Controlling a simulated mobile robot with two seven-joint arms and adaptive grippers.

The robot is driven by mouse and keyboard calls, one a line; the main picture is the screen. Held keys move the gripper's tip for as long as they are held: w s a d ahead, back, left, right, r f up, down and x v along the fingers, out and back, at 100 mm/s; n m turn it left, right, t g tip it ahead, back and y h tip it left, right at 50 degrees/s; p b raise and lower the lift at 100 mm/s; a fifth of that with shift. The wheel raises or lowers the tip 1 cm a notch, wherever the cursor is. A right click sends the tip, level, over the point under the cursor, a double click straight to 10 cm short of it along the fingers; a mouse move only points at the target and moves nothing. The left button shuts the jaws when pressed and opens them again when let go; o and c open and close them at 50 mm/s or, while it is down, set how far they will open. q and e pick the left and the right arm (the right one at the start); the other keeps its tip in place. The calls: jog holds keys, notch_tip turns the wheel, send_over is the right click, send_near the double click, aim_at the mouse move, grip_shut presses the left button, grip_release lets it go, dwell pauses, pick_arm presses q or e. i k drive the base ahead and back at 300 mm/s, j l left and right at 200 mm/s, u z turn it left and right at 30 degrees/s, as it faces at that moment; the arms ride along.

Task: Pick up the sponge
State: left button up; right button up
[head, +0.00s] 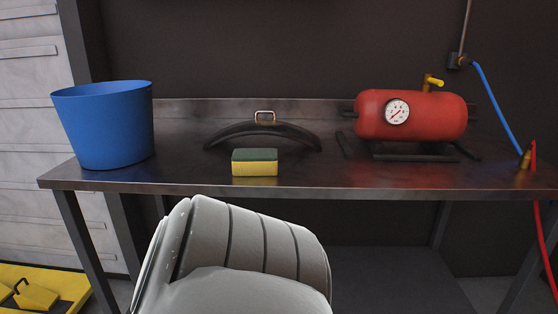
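The sponge (255,162) is a small block with a dark green top and a yellow lower part. It lies flat near the front edge of the dark metal workbench (330,183), left of the picture's middle. A curved black part with a metal buckle (265,131) lies just behind it. Neither my left nor my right gripper shows in the head view, so nothing is seen touching the sponge.
A blue bucket (106,128) stands at the bench's left end. A red tank with a gauge (420,115) stands right of the sponge. A pale grey ribbed, seat-like form (245,255) rises before the bench, below the sponge.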

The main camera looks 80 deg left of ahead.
aim_at(245, 162)
jog(key=u, duration=2.6)
